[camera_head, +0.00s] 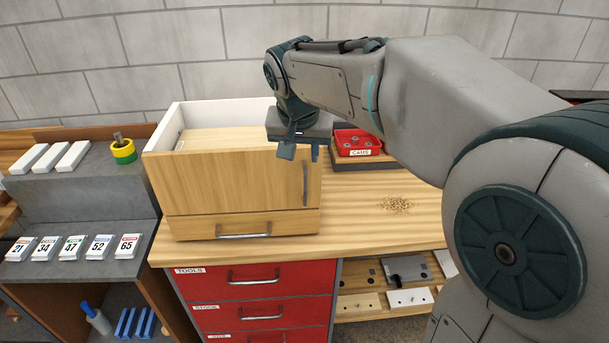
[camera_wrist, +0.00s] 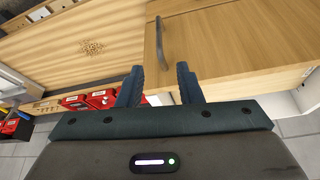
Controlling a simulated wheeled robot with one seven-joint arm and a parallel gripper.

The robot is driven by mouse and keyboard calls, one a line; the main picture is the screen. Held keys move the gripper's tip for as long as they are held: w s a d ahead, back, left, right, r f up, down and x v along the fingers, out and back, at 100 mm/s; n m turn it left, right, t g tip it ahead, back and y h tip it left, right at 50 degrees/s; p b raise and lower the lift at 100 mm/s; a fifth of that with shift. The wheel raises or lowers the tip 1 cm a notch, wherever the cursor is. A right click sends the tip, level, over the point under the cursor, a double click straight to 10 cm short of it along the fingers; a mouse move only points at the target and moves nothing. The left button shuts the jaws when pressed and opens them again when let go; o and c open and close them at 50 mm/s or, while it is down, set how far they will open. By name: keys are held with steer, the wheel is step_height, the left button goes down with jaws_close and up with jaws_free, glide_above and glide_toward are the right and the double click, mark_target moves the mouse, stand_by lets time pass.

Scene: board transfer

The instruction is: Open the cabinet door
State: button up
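The wooden cabinet (camera_head: 230,183) stands on the workbench, with a plain front door and a vertical grey door handle (camera_head: 305,183) near its right edge. The door looks shut. Below it is a drawer with a horizontal handle (camera_head: 243,236). My gripper (camera_head: 298,153) hangs above and in front of the cabinet's right part, fingers pointing down. In the wrist view my gripper (camera_wrist: 160,84) has its two dark fingers apart with nothing between them. The door handle (camera_wrist: 161,42) shows just beyond the fingertips, apart from them.
A red tray labelled CAMS (camera_head: 357,143) sits on a dark block right of the cabinet. A pile of small grains (camera_head: 397,205) lies on the bare wooden benchtop (camera_head: 350,230). Red drawers (camera_head: 262,279) are below. A grey shelf with numbered cards (camera_head: 72,247) stands left.

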mark_target(305, 180)
steer(key=p+x, duration=0.2)
steer(key=x, duration=1.1)
steer(key=shift+s+d+f, duration=0.1)
steer(key=shift+s+f, duration=0.05)
jaws_close()
